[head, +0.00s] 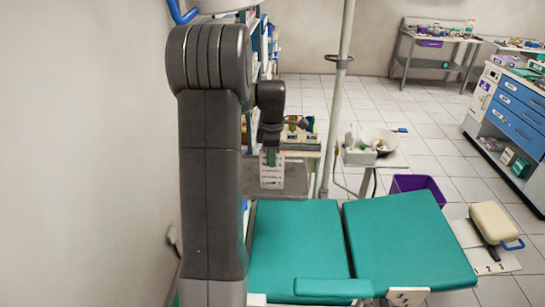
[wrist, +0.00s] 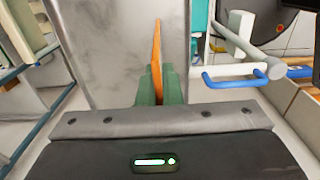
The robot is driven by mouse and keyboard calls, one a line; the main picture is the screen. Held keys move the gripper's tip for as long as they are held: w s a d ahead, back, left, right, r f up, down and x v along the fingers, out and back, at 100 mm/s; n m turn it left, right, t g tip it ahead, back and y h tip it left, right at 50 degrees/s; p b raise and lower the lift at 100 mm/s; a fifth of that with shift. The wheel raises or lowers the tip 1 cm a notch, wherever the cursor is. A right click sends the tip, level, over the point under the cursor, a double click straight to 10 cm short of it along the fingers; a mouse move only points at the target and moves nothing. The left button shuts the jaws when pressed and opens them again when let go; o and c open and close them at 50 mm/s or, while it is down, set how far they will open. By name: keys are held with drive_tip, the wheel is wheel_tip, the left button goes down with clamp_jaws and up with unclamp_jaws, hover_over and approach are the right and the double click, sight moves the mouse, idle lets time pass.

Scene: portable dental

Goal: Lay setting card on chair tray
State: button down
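My gripper (wrist: 159,88) shows its green fingers in the wrist view, closed on a thin, upright orange card, the setting card (wrist: 157,50), seen nearly edge-on. In the head view my gripper (head: 271,155) points down beyond the teal chair, and a pale card face with dark marks (head: 272,174) shows just below it. A grey metal surface, seemingly the chair tray (head: 295,177), lies behind and below the card. It also fills the middle of the wrist view (wrist: 98,50). The card appears held above it; I cannot tell the gap.
The teal dental chair (head: 295,245) fills the foreground. A pale pole (head: 341,100) stands right of my gripper, near a side stand with a bowl (head: 380,140). A purple bin (head: 418,186) and blue drawers (head: 520,110) are at right. A blue handle (wrist: 235,80) is close in the wrist view.

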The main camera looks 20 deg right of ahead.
drive_tip(key=shift+f, duration=0.15)
drive_tip(key=c, duration=1.6)
unclamp_jaws()
wheel_tip(320, 180, up, 12)
drive_tip(key=shift+r+b, duration=0.2)
drive_tip(key=shift+b, duration=0.25)
drive_tip(key=shift+f, duration=0.15)
